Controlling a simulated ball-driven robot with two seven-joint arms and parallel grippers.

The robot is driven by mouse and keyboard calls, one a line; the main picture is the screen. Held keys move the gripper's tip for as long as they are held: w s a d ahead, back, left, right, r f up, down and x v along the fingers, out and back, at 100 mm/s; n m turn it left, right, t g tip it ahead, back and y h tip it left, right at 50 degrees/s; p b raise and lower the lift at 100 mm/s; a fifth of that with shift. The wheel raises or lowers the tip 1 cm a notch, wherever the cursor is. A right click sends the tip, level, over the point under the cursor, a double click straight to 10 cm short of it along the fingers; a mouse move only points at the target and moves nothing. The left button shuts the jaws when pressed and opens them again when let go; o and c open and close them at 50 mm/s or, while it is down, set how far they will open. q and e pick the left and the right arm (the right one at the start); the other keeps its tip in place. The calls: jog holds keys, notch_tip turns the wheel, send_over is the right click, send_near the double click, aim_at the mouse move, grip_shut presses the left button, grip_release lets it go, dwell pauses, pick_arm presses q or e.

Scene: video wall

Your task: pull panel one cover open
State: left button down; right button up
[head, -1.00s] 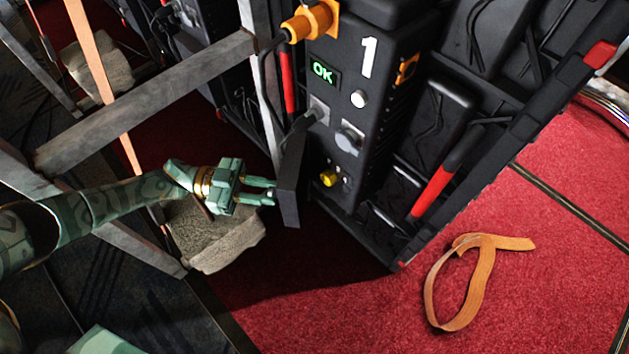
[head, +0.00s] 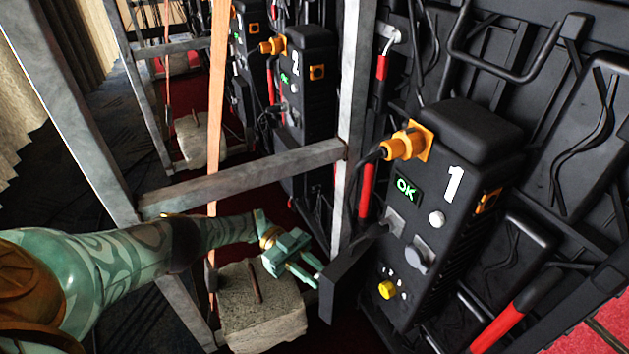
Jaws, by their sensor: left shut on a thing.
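Panel one (head: 455,215) is a black box with a white "1", a green OK display (head: 406,188) and a yellow knob (head: 388,290). Its cover (head: 343,284) is a dark flat plate standing out from the box's left side, swung away from the front. My left gripper (head: 317,280) comes in from the left and is shut on the cover's outer edge; the exact contact is small in the picture. My right gripper is not in view.
A grey metal frame bar (head: 245,177) crosses above my left arm, with an upright post (head: 352,130) beside the panel. A stone weight (head: 262,310) sits below the gripper. An orange strap (head: 217,100) hangs at left. Panel two (head: 305,85) stands farther back.

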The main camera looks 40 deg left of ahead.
pick_arm(q)
jog(key=shift+s+a+f, duration=0.1)
jog(key=shift+f, duration=0.05)
jog(key=c, duration=1.2)
grip_release()
